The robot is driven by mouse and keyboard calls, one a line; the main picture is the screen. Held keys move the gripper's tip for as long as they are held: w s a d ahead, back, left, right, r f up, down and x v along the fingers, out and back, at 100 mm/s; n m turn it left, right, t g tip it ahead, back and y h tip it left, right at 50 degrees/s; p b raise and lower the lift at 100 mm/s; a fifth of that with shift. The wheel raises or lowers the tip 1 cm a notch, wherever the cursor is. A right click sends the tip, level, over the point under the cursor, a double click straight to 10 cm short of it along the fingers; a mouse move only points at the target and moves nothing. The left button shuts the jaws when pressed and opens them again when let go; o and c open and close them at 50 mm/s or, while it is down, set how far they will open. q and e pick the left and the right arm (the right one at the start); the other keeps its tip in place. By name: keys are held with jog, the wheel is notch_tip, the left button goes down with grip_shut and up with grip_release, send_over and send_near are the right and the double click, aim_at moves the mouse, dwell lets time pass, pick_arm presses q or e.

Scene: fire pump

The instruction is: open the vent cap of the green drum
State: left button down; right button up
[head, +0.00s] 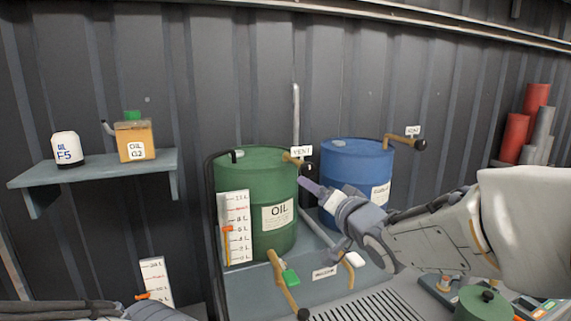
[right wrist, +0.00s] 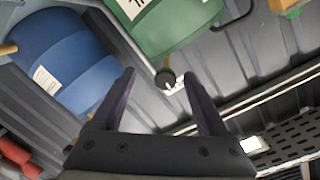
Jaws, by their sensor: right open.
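The green drum (head: 258,225) with an OIL label stands on a grey stand; it also shows in the right wrist view (right wrist: 180,30). At its top right is the vent, a brass lever (head: 290,158) with a black knob (head: 305,168) at its end and a white VENT tag (head: 301,151). My right gripper (head: 308,184) is just below and beside the knob. In the right wrist view its two dark fingers (right wrist: 158,76) are apart, and the knob (right wrist: 165,78) appears between the tips, with no visible contact. My left gripper is out of view.
A blue drum (head: 356,170) with its own lever stands close on the right. A level gauge (head: 235,228) fronts the green drum. A lower brass lever (head: 282,278) and a drain grate (head: 365,307) lie below. A shelf (head: 95,168) with containers is on the left.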

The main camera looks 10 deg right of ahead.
aim_at(309, 170)
jog(key=shift+m+t, duration=0.3)
jog(key=shift+t, duration=0.2)
jog(key=w+r+p, duration=0.1)
jog(key=w, duration=0.2)
jog(key=w+p, duration=0.1)
jog(key=w, duration=0.2)
jog(key=w+r+p, duration=0.1)
jog(key=w, duration=0.2)
jog(key=shift+w+a+r, duration=0.15)
jog(key=shift+a+r, duration=0.15)
jog(key=shift+w+a+f+p, duration=0.1)
jog(key=shift+w+p, duration=0.25)
jog(key=shift+w, duration=0.25)
grip_shut()
